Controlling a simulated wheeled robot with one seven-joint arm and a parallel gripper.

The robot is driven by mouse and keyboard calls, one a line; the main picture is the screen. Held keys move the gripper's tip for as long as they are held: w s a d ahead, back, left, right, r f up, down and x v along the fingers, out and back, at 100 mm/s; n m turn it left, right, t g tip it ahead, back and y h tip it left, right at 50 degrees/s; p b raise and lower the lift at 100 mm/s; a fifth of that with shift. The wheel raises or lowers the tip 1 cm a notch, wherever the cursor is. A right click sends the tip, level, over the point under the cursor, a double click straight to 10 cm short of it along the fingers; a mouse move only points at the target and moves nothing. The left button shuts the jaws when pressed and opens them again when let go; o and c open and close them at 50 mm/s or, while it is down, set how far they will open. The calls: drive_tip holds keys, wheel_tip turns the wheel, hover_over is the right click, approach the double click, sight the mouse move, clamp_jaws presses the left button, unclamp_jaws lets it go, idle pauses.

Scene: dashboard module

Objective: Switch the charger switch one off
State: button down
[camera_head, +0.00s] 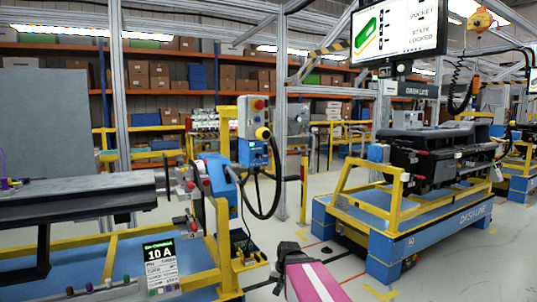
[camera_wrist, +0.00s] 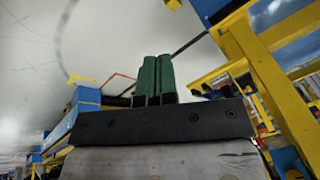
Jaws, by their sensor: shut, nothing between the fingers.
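My gripper (camera_wrist: 153,78) shows in the wrist view as two dark green fingers side by side, shut with nothing between them. The fingers are apart from the yellow and blue frames around them. In the head view a panel reading "10 A" (camera_head: 160,258) stands at the lower left, with several small coloured knobs (camera_head: 121,281) near its base. A blue unit with a small lit screen (camera_head: 257,153) stands near the middle, with a yellow knob above it and a black cable. I cannot tell which part is charger switch one, or its position.
A blue and yellow dashboard cart (camera_head: 385,248) stands at the right. A yellow frame (camera_head: 222,235) stands left of the middle, by a grey bench (camera_head: 80,198). A monitor (camera_head: 398,30) hangs at the upper right.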

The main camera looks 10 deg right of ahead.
sight(266, 152)
drive_tip(key=w+d+r+m+t+y, duration=0.1)
drive_tip(key=w+r+m+t, duration=0.3)
drive_tip(key=r, duration=1.2)
drive_tip(key=w+d+r+m+t+y, duration=0.1)
drive_tip(key=w+r, duration=0.5)
drive_tip(key=r, duration=1)
drive_tip(key=w+d+r+m+t+y, duration=0.1)
drive_tip(key=w+r+m+t, duration=0.4)
drive_tip(key=r, duration=1.1)
drive_tip(key=shift+w+d+r+m+t+y, duration=0.35)
drive_tip(key=shift+d+m+t, duration=0.4)
drive_tip(key=shift+t, duration=0.35)
drive_tip(key=x, duration=1.4)
